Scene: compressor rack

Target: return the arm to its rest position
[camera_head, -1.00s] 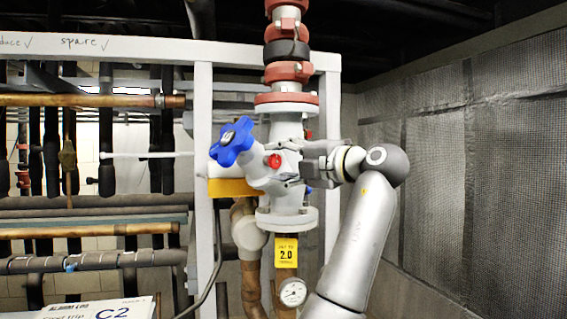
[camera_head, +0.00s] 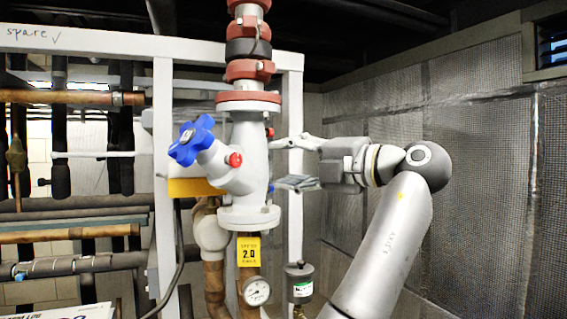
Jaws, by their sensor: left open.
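My left arm (camera_head: 385,245) rises from the bottom edge, right of centre, and bends at a grey joint. My left gripper (camera_head: 285,163) points left with its two fingers spread apart, and nothing is between them. My right gripper is not in view.
A white frame upright (camera_head: 295,115) stands behind the fingers. A yellow tag (camera_head: 248,251), a gauge (camera_head: 257,291) and a dark canister (camera_head: 299,283) are below the valve. Pipes fill the left side. A mesh-covered wall (camera_head: 480,190) lies to the right, with open space before it.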

